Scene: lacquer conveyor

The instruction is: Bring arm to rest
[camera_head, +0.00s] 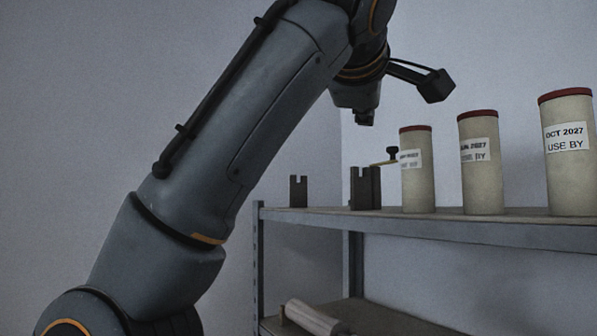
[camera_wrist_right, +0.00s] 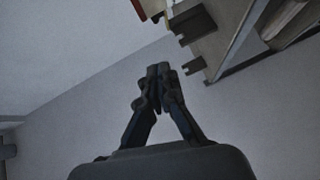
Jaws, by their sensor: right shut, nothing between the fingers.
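My right arm crosses the head view from lower left to upper middle. My right gripper (camera_head: 366,119) points down at its end, above the shelf's left part and clear of the things on it. In the wrist view its fingers (camera_wrist_right: 159,71) meet at the tips, shut and empty. The head view shows it only small and partly hidden by the arm. My left gripper is in neither view.
A metal shelf (camera_head: 480,226) stands at right. It bears several cream canisters with red lids, such as the nearest one (camera_head: 570,170), and two dark notched blocks (camera_head: 298,191) (camera_head: 364,188). A pale cylinder (camera_head: 314,318) lies lower down. The left side shows bare wall.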

